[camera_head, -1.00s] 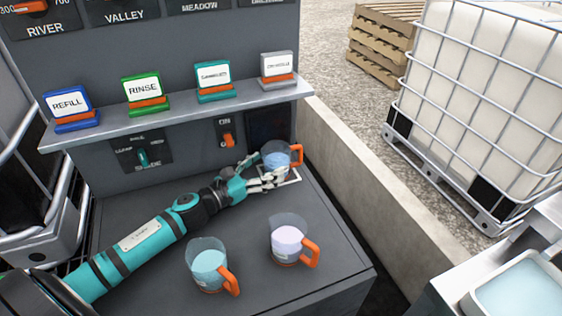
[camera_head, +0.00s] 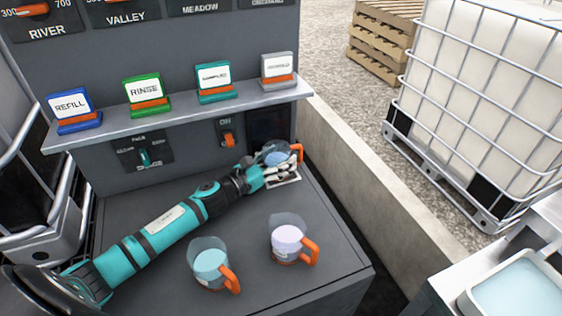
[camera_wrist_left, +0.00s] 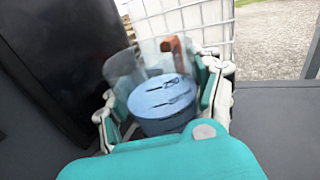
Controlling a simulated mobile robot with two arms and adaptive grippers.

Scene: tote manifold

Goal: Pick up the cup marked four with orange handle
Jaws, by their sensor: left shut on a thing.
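A clear cup with blue liquid and an orange handle (camera_head: 276,157) stands at the back right of the grey bench, by a dark panel. My left gripper (camera_head: 282,172) is shut on it. The left wrist view shows the cup (camera_wrist_left: 163,100) between the fingers, with a 250 mark on its side and the handle on the far side. Two other cups with orange handles stand nearer the front: one with light blue liquid (camera_head: 209,264) and one with pale lilac liquid (camera_head: 287,239). I cannot read a number four on any cup. My right gripper is out of view.
A shelf (camera_head: 180,112) above the bench holds several coloured label stands. A switch with an orange lever (camera_head: 228,139) is left of the held cup. A low concrete wall (camera_head: 375,190) runs along the right. The bench (camera_head: 140,205) has free room behind the arm.

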